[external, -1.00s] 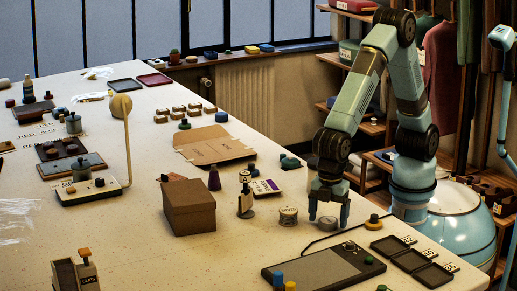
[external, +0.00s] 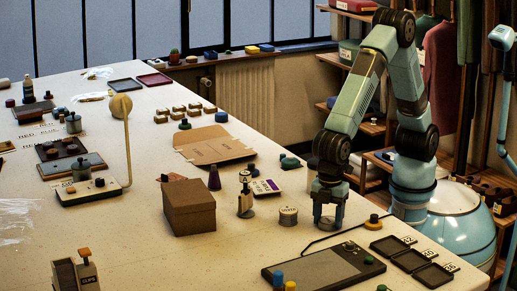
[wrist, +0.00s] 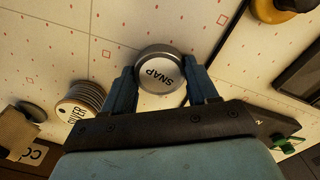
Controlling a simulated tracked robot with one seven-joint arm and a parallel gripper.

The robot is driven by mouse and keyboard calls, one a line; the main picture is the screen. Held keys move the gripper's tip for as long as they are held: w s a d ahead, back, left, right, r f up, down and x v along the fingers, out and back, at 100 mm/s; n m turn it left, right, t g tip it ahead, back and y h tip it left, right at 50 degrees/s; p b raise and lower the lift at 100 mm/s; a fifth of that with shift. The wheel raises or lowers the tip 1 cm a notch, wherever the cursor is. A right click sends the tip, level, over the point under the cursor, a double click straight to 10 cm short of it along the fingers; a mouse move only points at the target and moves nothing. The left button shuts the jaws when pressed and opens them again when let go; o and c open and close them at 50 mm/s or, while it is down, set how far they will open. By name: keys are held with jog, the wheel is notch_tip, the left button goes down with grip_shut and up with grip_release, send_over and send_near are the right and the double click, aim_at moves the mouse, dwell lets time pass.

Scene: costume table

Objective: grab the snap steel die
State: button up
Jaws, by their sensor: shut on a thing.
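The snap steel die (wrist: 160,72) is a short round silver piece with a pale top marked SNAP. In the wrist view it sits between the two fingers of my gripper (wrist: 162,88), which are shut on its sides. In the external view my gripper (external: 328,222) points down at the tabletop near the right edge. The die is mostly hidden by the fingers there, and I cannot tell whether it still touches the table.
A round tin (external: 288,216) stands just left of my gripper; it also shows in the wrist view (wrist: 80,104). A brown box (external: 189,208) stands further left.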

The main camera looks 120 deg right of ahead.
jog(key=shift+c, duration=0.6)
jog(key=shift+r, duration=0.1)
